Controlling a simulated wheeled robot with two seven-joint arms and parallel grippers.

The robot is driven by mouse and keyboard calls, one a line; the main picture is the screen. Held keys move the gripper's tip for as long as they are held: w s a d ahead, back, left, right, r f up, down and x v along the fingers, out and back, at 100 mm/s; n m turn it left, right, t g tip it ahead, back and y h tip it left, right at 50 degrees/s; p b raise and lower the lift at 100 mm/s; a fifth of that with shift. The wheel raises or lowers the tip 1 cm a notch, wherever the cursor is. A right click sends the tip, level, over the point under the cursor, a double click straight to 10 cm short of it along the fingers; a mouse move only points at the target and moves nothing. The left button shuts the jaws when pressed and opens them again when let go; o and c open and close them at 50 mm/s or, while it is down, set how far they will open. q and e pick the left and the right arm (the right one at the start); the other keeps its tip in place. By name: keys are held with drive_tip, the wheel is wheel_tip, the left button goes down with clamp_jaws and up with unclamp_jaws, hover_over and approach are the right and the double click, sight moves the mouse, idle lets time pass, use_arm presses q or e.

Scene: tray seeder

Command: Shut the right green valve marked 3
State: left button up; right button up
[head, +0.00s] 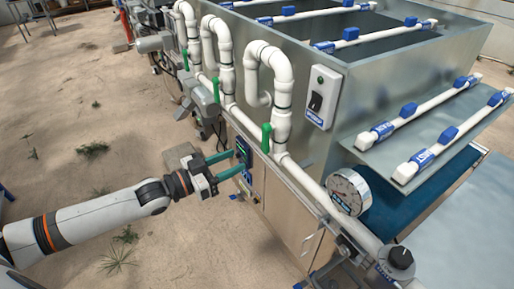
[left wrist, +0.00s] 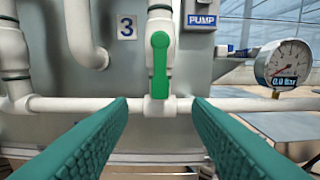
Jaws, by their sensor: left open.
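The right green valve (head: 266,138) is the nearest of the green handles along the white pipes in the head view. In the left wrist view its green handle (left wrist: 160,62) stands upright, in line with the vertical white pipe. A plate marked 3 (left wrist: 126,26) is on the metal wall to its left. My left gripper (head: 238,161) is open and empty, a short way to the left of and below the handle in the head view. In the left wrist view its teal fingers (left wrist: 160,108) point toward the valve, apart from it, with the handle centred above the gap. My right gripper is not in view.
Other green valves (head: 216,90) sit further back. A horizontal white pipe (left wrist: 235,104) runs below the handle. A pressure gauge (head: 348,191) and a PUMP switch (head: 322,96) are to the right. The sandy floor (head: 70,130) at left is mostly open.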

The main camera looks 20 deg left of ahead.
sight(263, 148)
use_arm(q)
drive_tip(key=p+x, duration=0.1)
drive_tip(key=x, duration=0.7)
drive_tip(key=shift+w+d, duration=0.15)
drive_tip(key=shift+c, duration=0.4)
clamp_jaws()
